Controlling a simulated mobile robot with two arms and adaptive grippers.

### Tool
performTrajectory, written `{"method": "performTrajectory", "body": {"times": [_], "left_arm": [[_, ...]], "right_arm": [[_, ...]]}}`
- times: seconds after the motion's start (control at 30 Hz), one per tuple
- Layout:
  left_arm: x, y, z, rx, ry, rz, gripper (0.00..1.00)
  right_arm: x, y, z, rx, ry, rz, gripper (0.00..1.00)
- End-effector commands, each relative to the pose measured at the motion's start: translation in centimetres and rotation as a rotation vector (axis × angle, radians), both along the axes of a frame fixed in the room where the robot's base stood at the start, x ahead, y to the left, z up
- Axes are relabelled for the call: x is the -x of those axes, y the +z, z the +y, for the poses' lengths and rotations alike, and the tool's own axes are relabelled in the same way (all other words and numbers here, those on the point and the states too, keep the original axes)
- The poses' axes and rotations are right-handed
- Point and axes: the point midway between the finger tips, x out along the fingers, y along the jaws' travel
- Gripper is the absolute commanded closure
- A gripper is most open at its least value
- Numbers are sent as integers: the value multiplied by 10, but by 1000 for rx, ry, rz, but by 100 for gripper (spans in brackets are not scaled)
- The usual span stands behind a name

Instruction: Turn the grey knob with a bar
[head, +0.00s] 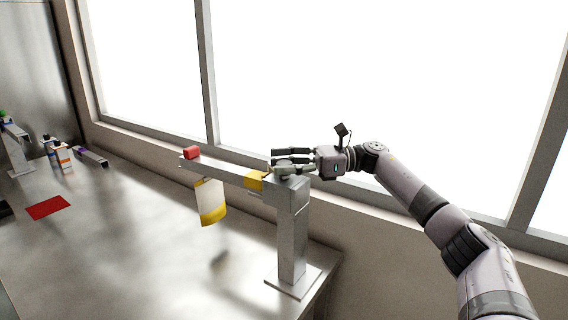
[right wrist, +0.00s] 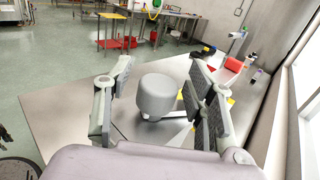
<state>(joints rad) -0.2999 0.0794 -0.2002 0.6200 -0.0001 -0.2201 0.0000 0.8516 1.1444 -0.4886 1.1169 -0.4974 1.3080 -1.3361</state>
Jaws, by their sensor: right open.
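The grey knob (right wrist: 157,96) is a rounded grey cylinder in the right wrist view, upright over the metal surface. My right gripper (head: 279,157) is open, and in the right wrist view its fingers stand on both sides of the knob, with gaps visible. In the head view this gripper is at the top of the metal post (head: 292,235), over the near end of the horizontal beam (head: 225,171). There the gripper largely hides the knob, and I cannot tell whether it touches. A bar on the knob cannot be made out. My left gripper is not in view.
A red block (head: 192,153) sits at the beam's far end, and a yellow block (head: 256,180) is near the post. A white-and-yellow tag (head: 211,202) hangs below the beam. A red mat (head: 48,207) lies on the metal table (head: 120,235). Windows are behind.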

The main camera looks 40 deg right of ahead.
Motion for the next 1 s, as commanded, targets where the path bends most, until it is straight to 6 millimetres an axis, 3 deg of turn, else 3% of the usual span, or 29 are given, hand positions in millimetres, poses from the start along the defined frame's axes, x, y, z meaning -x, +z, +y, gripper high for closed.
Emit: {"method": "performTrajectory", "body": {"times": [0.27, 0.7, 1.0], "left_arm": [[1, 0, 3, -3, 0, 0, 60], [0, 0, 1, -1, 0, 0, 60], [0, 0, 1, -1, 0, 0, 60]], "right_arm": [[0, 6, 0, 1, 0, -2, 50], [0, 84, 0, -1, 1, -5, 50], [0, 100, 0, 0, 1, 1, 50]]}}
